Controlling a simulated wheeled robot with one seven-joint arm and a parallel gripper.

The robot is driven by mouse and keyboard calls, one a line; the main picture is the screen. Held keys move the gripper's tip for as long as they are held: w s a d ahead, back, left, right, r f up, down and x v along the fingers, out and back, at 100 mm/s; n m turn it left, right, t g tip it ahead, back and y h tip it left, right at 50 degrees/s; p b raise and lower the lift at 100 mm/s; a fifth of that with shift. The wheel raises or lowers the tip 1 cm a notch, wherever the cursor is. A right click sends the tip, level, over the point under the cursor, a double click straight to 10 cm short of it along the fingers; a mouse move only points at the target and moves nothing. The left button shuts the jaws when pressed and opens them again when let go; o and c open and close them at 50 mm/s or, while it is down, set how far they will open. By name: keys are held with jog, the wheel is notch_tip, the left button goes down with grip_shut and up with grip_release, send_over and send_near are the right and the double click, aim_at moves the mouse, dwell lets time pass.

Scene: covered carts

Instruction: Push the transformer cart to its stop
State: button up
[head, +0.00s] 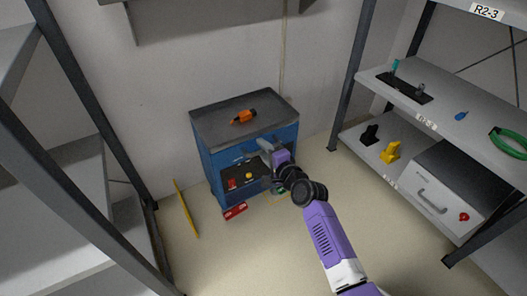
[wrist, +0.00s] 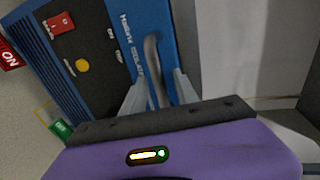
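A blue cabinet (head: 206,160) with a dark grey top stands against the back wall, the only cart-like thing in view. Its front has a dark recessed panel (head: 237,176) with a red switch (wrist: 61,22) and a yellow round knob (wrist: 82,65). A grey bar handle (wrist: 153,60) is on the blue front beside the lettering. My gripper (wrist: 159,78) is at this front, on its right side. Its two fingers stand apart, one on each side of the handle, with gaps visible. In the head view my arm hides part of the front and the handle's contact area.
An orange tool (head: 244,117) lies on the cabinet top. A red ON plate (head: 235,211) and a green tag (wrist: 60,130) are near its base. A yellow strip (head: 186,209) lies on the floor at left.

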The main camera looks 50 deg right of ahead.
jog(key=shift+c, duration=0.3)
grip_shut()
dwell(1.1)
